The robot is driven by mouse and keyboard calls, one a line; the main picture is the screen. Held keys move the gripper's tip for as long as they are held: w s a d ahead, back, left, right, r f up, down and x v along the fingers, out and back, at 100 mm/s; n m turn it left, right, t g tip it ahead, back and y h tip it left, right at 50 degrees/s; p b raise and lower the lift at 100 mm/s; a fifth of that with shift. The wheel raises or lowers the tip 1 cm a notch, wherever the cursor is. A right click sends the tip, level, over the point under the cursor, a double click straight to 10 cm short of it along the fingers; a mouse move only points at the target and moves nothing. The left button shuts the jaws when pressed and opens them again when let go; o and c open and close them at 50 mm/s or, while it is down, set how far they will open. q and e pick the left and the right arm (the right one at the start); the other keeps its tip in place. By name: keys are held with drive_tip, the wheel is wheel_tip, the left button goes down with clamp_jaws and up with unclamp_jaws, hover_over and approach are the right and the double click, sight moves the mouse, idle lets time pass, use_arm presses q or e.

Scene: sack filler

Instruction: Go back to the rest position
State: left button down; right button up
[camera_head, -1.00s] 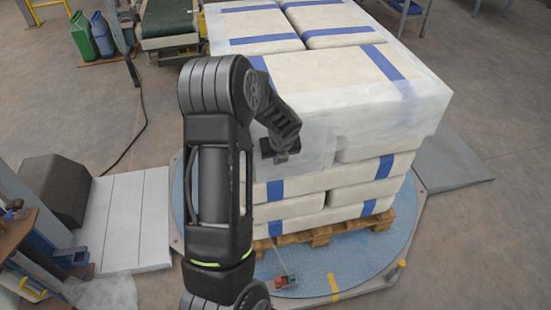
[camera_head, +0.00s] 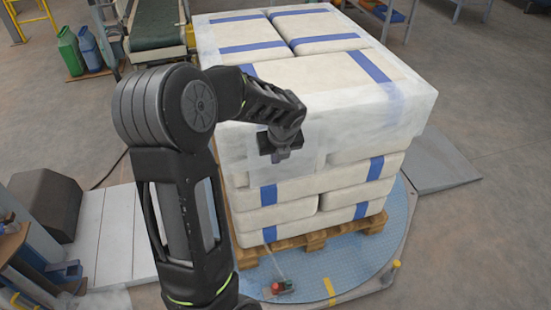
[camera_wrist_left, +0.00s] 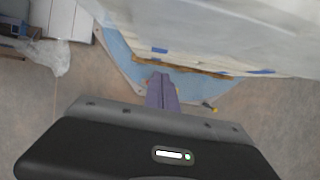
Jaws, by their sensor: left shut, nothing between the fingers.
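My left arm comes in from the left in the head view and bends over toward the near face of a wrapped stack of sacks (camera_head: 350,70). My left gripper (camera_head: 281,154) hangs at that arm's end, in front of the stack's near left side. In the left wrist view its purple fingers (camera_wrist_left: 161,92) are together, with nothing between them. The stack stands along the upper part of that view; whether the gripper touches the film I cannot tell. My right gripper is in neither view.
The stack rests on a wooden pallet (camera_head: 310,240) on a blue round turntable (camera_head: 345,268). A pale ramp (camera_head: 112,235) and a dark block (camera_head: 43,203) stand at left. A conveyor (camera_head: 155,28) is behind.

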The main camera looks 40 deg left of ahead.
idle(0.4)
use_arm(q)
drive_tip(key=w+d+f+n+t+h, duration=0.1)
drive_tip(key=d+f+n+h, duration=0.2)
drive_tip(key=d+f+n, duration=0.6)
drive_tip(key=w+d+f+n+t+h, duration=0.1)
drive_tip(key=d+f+n+t+h, duration=0.15)
drive_tip(key=d+f+n, duration=0.7)
drive_tip(key=s+d+f+n+g+h, duration=0.1)
drive_tip(key=s+d+f+n, duration=0.3)
drive_tip(key=s+d, duration=0.6)
drive_tip(key=s+d+f+n+g+h, duration=0.1)
drive_tip(key=s+d+f+n+g, duration=0.2)
drive_tip(key=s+d, duration=0.8)
drive_tip(key=shift+f+n+g, duration=0.35)
drive_tip(key=shift+f+g, duration=0.3)
drive_tip(key=shift+f, duration=0.1)
drive_tip(key=shift+h, duration=0.25)
